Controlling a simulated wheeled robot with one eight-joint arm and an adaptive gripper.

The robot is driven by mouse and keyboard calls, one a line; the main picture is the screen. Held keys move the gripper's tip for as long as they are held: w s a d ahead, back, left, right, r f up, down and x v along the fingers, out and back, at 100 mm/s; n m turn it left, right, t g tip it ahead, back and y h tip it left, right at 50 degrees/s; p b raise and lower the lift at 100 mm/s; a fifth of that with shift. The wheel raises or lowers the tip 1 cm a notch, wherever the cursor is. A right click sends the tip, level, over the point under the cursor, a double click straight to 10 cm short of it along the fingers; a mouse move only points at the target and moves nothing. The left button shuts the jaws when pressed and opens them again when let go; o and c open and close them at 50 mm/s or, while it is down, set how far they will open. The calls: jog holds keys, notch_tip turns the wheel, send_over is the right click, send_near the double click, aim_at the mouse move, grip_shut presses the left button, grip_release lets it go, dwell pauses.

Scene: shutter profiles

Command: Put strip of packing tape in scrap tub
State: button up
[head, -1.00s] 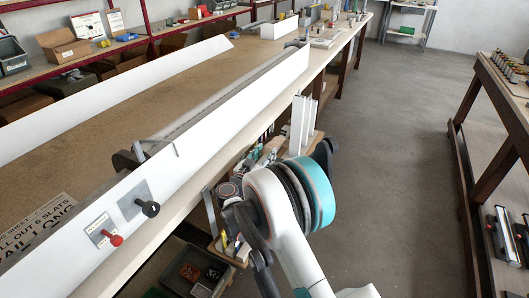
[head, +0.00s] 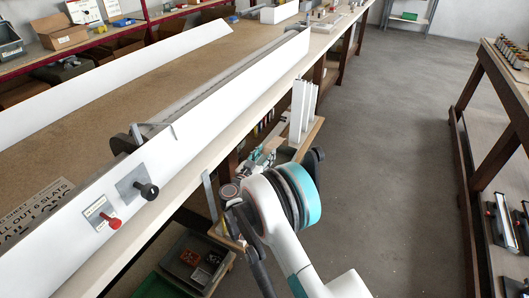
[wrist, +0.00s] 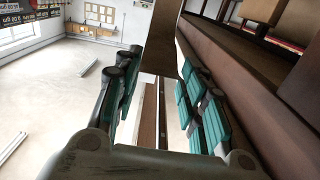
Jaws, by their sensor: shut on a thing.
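My gripper (wrist: 160,85) shows in the wrist view with its teal-padded fingers on both sides of a flat brown strip, which looks like the strip of packing tape (wrist: 163,38). The strip stands up between the fingers, its upper end cut off by the picture's edge. In the head view my gripper (head: 262,158) is mostly hidden behind my wrist, beside the bench's right edge, and I cannot make out the strip there. A grey tub (head: 176,282) with small orange and dark pieces stands low under the bench; I cannot tell whether it is the scrap tub.
The long bench (head: 100,120) carries a white rail (head: 190,130) with a red knob and a black knob. White profiles (head: 301,108) stand upright on a low wooden stand beside the bench. Floor (head: 390,150) is clear between the bench and the right-hand table (head: 495,90).

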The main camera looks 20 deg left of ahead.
jog(key=shift+f, duration=0.15)
jog(key=o, duration=0.8)
jog(key=shift+c, duration=0.2)
notch_tip(320, 180, up, 10)
dwell(0.9)
